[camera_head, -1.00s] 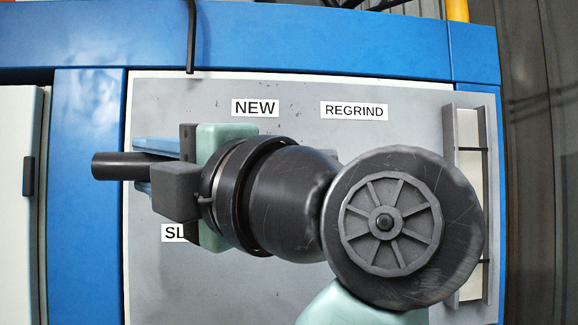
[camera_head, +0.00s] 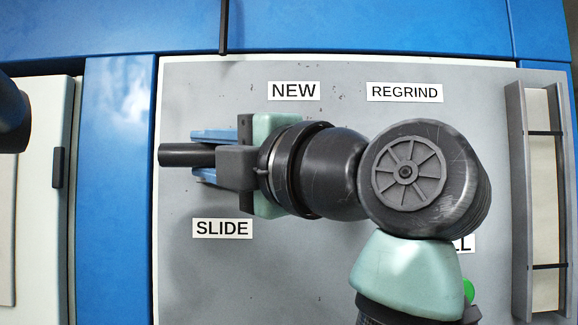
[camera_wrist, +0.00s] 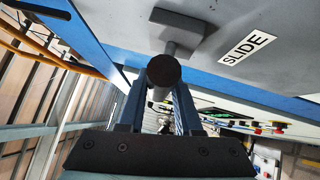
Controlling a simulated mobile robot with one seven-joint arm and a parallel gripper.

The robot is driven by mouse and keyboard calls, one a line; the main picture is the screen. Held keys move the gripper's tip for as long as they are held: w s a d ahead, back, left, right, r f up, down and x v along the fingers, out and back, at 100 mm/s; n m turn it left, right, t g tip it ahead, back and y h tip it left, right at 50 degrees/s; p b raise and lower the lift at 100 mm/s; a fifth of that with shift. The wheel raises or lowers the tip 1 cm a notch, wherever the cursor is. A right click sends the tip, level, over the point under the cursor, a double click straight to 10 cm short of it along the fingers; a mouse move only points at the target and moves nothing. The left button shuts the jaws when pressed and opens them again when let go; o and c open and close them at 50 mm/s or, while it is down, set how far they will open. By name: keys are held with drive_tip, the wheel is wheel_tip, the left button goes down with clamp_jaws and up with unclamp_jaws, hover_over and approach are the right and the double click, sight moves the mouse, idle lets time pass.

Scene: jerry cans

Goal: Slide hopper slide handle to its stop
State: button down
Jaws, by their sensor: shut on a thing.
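The slide handle (camera_head: 180,155) is a black round bar standing out from the grey panel above the SLIDE label (camera_head: 222,228). My gripper (camera_head: 205,155) has its two blue fingers closed around it, one above and one below. In the wrist view the handle's round end (camera_wrist: 164,70) sits between the fingertips of my gripper (camera_wrist: 163,88). The handle's stem runs back to a grey block (camera_wrist: 182,36) at the panel. My wrist hides the panel right of the handle, and the slide's stop cannot be made out.
NEW (camera_head: 293,91) and REGRIND (camera_head: 405,92) labels sit above my arm. A tall grey frame with a pale window (camera_head: 543,190) stands at the right. A green button (camera_head: 469,291) and a partly hidden label show behind my arm. A blue frame edges the panel.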

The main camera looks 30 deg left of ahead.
drive_tip(key=shift+w, duration=0.15)
drive_tip(key=c, duration=0.6)
unclamp_jaws()
drive_tip(key=b+v, duration=0.6)
drive_tip(key=v, duration=0.7)
drive_tip(key=shift+b, duration=0.35)
drive_tip(key=shift+a+f, duration=0.1)
